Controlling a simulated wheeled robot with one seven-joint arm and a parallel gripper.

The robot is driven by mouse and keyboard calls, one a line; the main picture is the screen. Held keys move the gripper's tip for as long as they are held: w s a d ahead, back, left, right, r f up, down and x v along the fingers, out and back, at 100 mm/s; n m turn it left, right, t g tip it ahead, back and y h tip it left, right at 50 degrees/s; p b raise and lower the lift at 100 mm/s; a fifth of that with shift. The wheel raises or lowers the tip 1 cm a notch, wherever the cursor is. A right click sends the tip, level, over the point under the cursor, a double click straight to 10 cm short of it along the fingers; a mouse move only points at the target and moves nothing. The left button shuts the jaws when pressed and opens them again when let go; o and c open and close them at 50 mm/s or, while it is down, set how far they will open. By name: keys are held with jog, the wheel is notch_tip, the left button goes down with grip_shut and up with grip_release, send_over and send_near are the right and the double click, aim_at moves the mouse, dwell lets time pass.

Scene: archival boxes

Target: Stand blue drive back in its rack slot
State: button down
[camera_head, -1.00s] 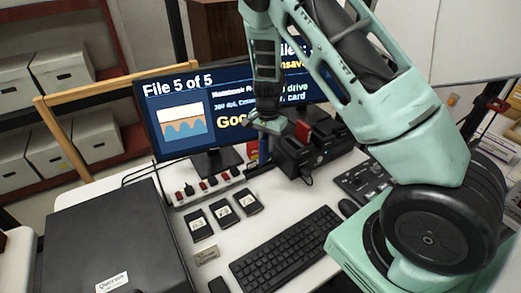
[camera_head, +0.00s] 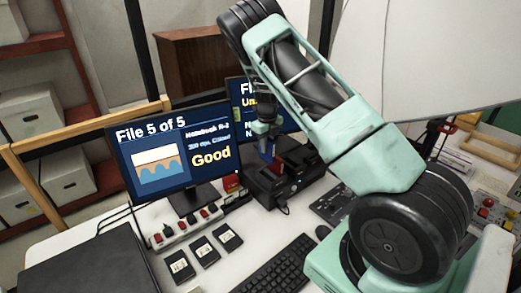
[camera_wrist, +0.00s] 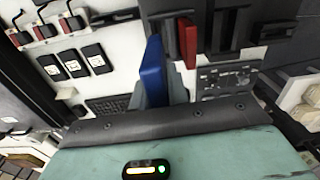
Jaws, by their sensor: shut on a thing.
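My gripper (camera_head: 263,130) is shut on the blue drive (camera_head: 266,150) and holds it upright above the black drive rack (camera_head: 265,186). In the wrist view, the blue drive (camera_wrist: 152,72) stands on edge between the grey fingers (camera_wrist: 158,92). The rack shows there as dark slotted bodies (camera_wrist: 225,30) at the top. A red drive (camera_wrist: 187,42) stands in the rack just right of the blue one, with a small gap between them. The blue drive's lower end and the slot under it are hard to make out.
A monitor (camera_head: 170,155) stands left of the rack, and a second screen (camera_head: 240,95) stands behind. A power strip (camera_head: 185,228), several labelled cartridges (camera_head: 204,251) and a keyboard (camera_head: 270,268) lie on the white desk. A black case (camera_head: 85,255) is at front left.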

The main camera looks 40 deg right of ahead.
aim_at(268, 154)
jog(key=shift+d+r, duration=0.1)
jog(key=shift+d, duration=0.1)
jog(key=shift+m, duration=0.4)
jog(key=shift+f+b, duration=1.95)
jog(key=shift+f, duration=0.5)
jog(key=shift+f+b, duration=1)
jog(key=shift+f, duration=0.95)
jog(key=shift+f+b, duration=0.55)
jog(key=shift+f, duration=0.4)
jog(key=c, duration=1.3)
grip_release()
notch_tip(268, 154, up, 17)
jog(key=b, duration=0.3)
jog(key=shift+r, duration=0.2)
